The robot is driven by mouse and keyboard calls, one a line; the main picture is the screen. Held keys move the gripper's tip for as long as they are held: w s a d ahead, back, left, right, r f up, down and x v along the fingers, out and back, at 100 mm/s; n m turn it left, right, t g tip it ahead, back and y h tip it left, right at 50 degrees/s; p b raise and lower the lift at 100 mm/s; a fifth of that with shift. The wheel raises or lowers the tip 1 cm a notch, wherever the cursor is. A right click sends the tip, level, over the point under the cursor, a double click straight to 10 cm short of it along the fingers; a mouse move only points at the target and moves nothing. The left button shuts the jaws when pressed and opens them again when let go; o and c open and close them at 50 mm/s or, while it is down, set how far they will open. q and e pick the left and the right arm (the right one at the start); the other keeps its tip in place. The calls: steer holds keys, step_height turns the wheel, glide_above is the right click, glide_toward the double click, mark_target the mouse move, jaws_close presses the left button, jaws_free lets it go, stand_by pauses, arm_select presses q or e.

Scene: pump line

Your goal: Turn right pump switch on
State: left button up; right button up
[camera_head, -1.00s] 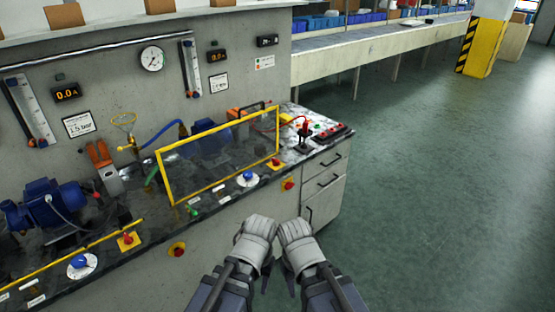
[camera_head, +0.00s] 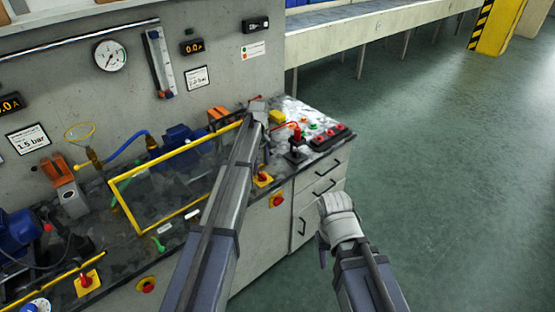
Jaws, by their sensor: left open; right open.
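A red rotary switch on a yellow plate (camera_head: 263,179) sits on the bench top to the right, just right of my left forearm. A similar red switch on a yellow plate (camera_head: 87,282) is at lower left. My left gripper (camera_head: 257,104) is reached out above the far right part of the bench, beyond the red switch; its fingers are small and hard to make out. My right gripper (camera_head: 324,240) is in front of the drawers, fingers pointing down, empty and apart from everything. The right blue dial is hidden behind my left arm.
A yellow-framed clear guard (camera_head: 160,190) stands on the bench left of my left arm. Round red buttons (camera_head: 277,201) are on the front. The floor at right is clear.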

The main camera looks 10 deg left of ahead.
mark_target(262, 174)
arm_select(q)
steer(key=w, duration=0.2)
steer(key=shift+w+a, duration=0.25)
steer(key=shift+w, duration=0.05)
steer(key=shift+s, duration=0.15)
arm_select(e)
steer(key=shift+w+d, duration=0.2)
steer(key=shift+w, duration=0.25)
arm_select(q)
steer(key=shift+f, duration=0.1)
steer(key=shift+f+b, duration=0.75)
steer(key=shift+b, duration=0.15)
step_height(262, 174, down, 6)
steer(key=b, duration=0.6)
arm_select(e)
step_height(262, 174, down, 8)
steer(key=shift+r, duration=0.15)
arm_select(q)
steer(key=shift+c, duration=0.3)
jaws_close()
